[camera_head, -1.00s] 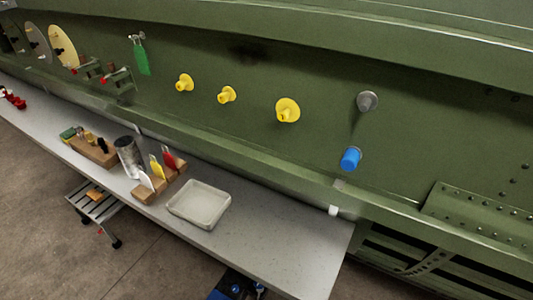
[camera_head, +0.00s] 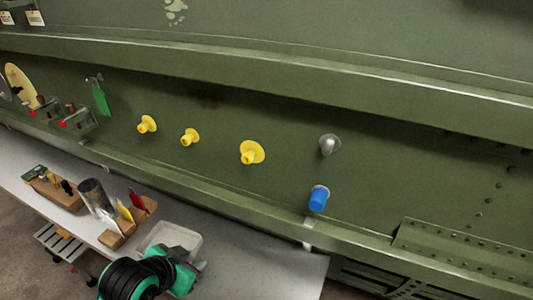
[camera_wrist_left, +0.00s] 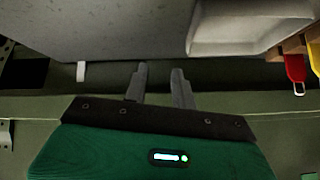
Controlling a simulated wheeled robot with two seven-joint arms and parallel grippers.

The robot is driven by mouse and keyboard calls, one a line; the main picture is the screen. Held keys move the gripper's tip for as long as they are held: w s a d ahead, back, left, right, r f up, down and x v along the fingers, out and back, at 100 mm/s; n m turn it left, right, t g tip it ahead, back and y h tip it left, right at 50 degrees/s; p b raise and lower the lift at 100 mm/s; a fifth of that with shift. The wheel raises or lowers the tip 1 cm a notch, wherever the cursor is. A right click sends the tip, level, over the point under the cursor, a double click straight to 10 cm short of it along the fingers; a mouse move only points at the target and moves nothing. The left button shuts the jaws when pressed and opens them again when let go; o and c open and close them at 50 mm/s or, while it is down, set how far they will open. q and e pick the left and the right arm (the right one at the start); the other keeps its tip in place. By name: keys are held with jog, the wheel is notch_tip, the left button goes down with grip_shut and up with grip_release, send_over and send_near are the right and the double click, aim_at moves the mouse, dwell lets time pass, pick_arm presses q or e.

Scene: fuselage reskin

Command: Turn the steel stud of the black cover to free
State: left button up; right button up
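No black cover with a steel stud can be made out for certain. On the green fuselage wall in the head view, a grey metal knob on a round base (camera_head: 329,145) sits above a blue knob (camera_head: 318,198). My left gripper (camera_head: 200,266) is low in the head view, over the workbench by the pale tray and well below the wall knobs; its fingers are barely seen there. In the left wrist view its two grey fingers (camera_wrist_left: 159,72) stand apart with nothing between them. My right gripper is not in view.
Several yellow knobs (camera_head: 189,137) stick out of the wall. A cream disc (camera_head: 20,86), red-tipped brackets (camera_head: 76,119) and a green tag (camera_head: 101,99) are at the left. The bench (camera_head: 262,272) holds a pale tray (camera_head: 190,240), a metal cup (camera_head: 95,197) and wooden blocks (camera_head: 128,233).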

pick_arm(q)
jog(key=w+d+r+m+t+h, duration=0.1)
jog(key=w+d+r+m+h, duration=0.15)
jog(key=r, duration=0.65)
jog(key=w+d+r+m+t+h, duration=0.15)
jog(key=w+r+m, duration=0.25)
jog(key=r, duration=0.6)
jog(key=w+d+r+m+t+h, duration=0.1)
jog(key=w+d+r+m+t, duration=0.15)
jog(key=r, duration=0.65)
jog(key=s+r+m+h, duration=0.2)
jog(key=s+r+m, duration=0.15)
jog(key=r, duration=0.55)
jog(key=s+r+m+h, duration=0.1)
jog(key=s+r+m, duration=0.25)
jog(key=r, duration=0.55)
jog(key=s+r+m+h, duration=0.2)
jog(key=r+m, duration=0.2)
jog(key=r, duration=0.5)
jog(key=p+x, duration=0.5)
jog(key=x, duration=0.9)
jog(key=shift+s+d+f, duration=0.2)
jog(key=shift+d+f, duration=0.1)
jog(key=shift+f, duration=0.25)
grip_shut()
